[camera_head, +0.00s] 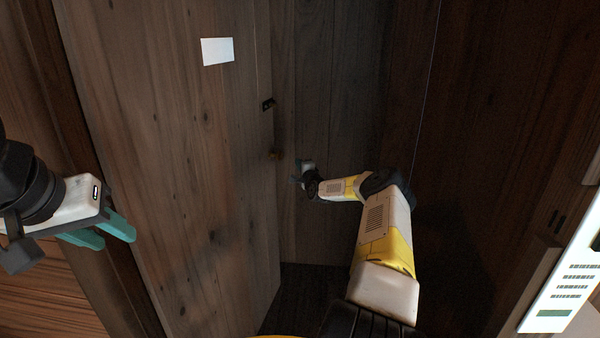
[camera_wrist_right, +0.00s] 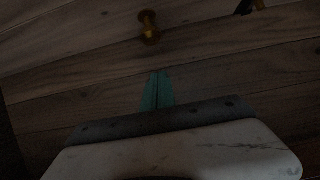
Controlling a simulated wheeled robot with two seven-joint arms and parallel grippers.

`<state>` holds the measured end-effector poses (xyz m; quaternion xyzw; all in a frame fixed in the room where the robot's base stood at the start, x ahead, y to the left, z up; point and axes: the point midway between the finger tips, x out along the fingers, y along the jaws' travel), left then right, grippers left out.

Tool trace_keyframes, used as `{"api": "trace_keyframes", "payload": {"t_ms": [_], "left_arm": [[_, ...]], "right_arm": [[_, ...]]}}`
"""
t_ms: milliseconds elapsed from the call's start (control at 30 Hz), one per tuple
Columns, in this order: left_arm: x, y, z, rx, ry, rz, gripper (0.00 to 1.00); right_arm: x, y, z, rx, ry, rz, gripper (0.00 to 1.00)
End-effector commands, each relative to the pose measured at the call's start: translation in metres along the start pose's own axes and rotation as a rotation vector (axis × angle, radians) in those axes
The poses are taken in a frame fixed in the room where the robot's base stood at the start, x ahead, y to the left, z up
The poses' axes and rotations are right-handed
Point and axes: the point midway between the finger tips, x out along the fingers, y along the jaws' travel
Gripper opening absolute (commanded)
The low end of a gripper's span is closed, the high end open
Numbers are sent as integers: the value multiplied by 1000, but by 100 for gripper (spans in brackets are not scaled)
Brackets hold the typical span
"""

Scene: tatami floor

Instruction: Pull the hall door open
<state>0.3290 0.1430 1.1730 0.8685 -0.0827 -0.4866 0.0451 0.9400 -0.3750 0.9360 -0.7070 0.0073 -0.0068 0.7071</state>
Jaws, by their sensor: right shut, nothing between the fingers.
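The wooden door (camera_head: 175,160) fills the left middle of the head view, with a white sheet on it. A small brass knob (camera_head: 275,154) sits near its right edge, below a dark latch plate (camera_head: 268,104). I cannot tell whether the door stands apart from its frame. My right gripper (camera_head: 299,174) is just right of and below the knob. In the right wrist view its teal fingers (camera_wrist_right: 157,78) are together and empty, and the knob (camera_wrist_right: 149,27) lies beyond their tips, not touched. My left gripper (camera_head: 108,232) is open and empty in front of the door's left side.
Dark plank walls (camera_head: 335,110) stand behind and to the right of my right arm. A white panel with printed marks (camera_head: 565,285) is at the lower right. A dark strip of floor (camera_head: 295,285) shows beside the door's lower right corner.

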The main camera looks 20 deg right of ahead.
Motion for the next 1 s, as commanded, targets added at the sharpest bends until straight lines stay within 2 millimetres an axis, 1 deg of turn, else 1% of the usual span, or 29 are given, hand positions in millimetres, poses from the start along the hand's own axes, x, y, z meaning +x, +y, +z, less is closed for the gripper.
{"api": "trace_keyframes", "payload": {"t_ms": [33, 100, 367, 600, 700, 900, 967, 1000], "left_arm": [[0, 0, 0, 0, 0, 0, 36], [0, 0, 0, 0, 0, 0, 36], [0, 0, 0, 0, 0, 0, 36], [0, 0, 0, 0, 0, 0, 36], [0, 0, 0, 0, 0, 0, 36], [0, 0, 0, 0, 0, 0, 36], [0, 0, 0, 0, 0, 0, 36], [0, 0, 0, 0, 0, 0, 36]], "right_arm": [[0, 0, 3, -1, -2, 0, 0], [-6, 0, -7, 0, 0, 1, 0], [-26, 0, -35, -2, 2, 0, 0], [-48, 0, -65, 0, 1, 0, 0], [-55, -1, -74, -1, 0, -1, 0], [-59, -1, -78, -2, -3, 0, 0], [-58, -4, -74, -12, -12, 6, 0], [-56, -9, -67, -28, -24, 14, 0]]}}
